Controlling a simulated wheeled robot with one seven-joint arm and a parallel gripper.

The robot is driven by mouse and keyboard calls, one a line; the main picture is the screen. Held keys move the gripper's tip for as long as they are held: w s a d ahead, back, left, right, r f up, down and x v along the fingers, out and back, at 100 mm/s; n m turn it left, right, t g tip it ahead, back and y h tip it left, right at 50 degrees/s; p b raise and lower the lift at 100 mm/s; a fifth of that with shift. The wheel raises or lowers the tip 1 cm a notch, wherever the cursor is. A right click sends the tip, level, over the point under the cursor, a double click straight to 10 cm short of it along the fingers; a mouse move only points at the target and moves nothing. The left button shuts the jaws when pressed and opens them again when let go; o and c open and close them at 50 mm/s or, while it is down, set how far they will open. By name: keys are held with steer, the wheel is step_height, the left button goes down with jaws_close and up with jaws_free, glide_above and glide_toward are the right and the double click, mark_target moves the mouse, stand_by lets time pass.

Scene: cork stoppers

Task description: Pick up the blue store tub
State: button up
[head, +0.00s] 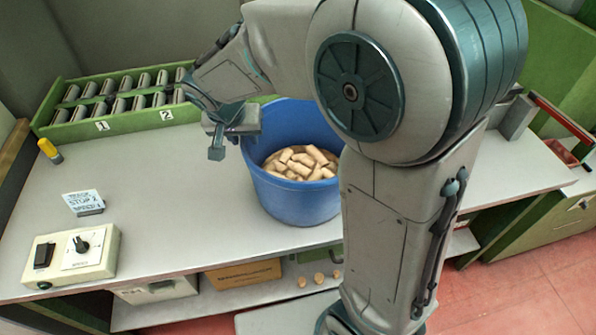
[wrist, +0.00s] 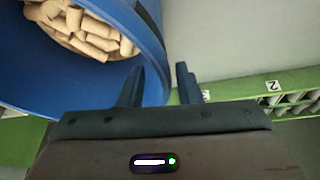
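The blue store tub (head: 300,205) stands on the grey bench, open at the top and holding many cork stoppers (head: 300,163). My arm hides part of its right side and back rim. My gripper (head: 226,142) is at the tub's upper left edge in the head view. In the wrist view the gripper (wrist: 160,84) is open, its two fingers apart. The tub (wrist: 150,60) fills the upper left there, with its corks (wrist: 90,35). The left finger overlaps the tub and the right finger is beyond its edge. I cannot tell whether either finger touches it.
A green rack (head: 135,119) of grey cylinders, labelled 1 and 2, stands behind left. A control box (head: 72,255), a small sign (head: 84,203) and a yellow-topped item (head: 50,150) are on the left. The bench between them and the tub is clear.

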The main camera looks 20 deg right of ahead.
mark_target(248, 144)
steer(key=x, duration=0.4)
steer(key=shift+f, duration=0.2)
jaws_close()
steer(key=shift+w+r, duration=0.1)
stand_by(1.1)
